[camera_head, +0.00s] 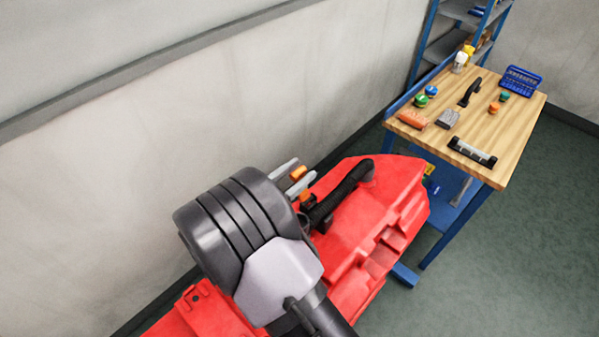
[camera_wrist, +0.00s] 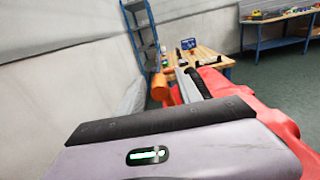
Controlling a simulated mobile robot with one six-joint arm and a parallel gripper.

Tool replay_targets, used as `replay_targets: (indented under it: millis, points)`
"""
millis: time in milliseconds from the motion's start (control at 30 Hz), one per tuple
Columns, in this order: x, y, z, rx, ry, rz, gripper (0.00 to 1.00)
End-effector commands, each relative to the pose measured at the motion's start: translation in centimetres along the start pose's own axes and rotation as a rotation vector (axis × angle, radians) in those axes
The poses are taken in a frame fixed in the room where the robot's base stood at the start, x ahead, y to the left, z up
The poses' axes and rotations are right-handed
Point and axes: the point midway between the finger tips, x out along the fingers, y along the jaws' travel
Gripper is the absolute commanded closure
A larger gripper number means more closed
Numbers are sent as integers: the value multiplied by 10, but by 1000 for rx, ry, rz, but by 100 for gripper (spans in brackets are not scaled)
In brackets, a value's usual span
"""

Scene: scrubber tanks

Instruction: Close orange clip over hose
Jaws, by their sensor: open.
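A black hose (camera_head: 343,194) lies along the top of the red scrubber tank (camera_head: 402,185); part of it also shows in the wrist view (camera_wrist: 198,84). An orange clip part (camera_head: 299,173) shows between the two light grey fingers of my gripper (camera_head: 304,168). A second orange part (camera_head: 307,197) sits lower, beside the near end of the hose. In the wrist view an orange piece (camera_wrist: 160,87) shows left of the grey finger. My gripper is open. Whether it touches the orange part cannot be told. My wrist hides the near end of the tank top.
A pale wall (camera_head: 120,150) runs close along the left. A wooden-topped workbench (camera_head: 518,128) with tools, small round items and a blue basket (camera_head: 521,82) stands beyond the tank. Blue shelves (camera_head: 440,45) stand behind it. The green floor at right is clear.

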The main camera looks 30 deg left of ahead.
Motion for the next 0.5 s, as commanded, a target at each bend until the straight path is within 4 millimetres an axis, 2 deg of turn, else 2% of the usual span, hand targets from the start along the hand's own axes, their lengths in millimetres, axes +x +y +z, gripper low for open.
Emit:
replay_targets:
  millis: [333, 500]
  points:
    - [6, 0, 0, 0, 0, 0, 60]
    - [6, 0, 0, 0, 0, 0, 94]
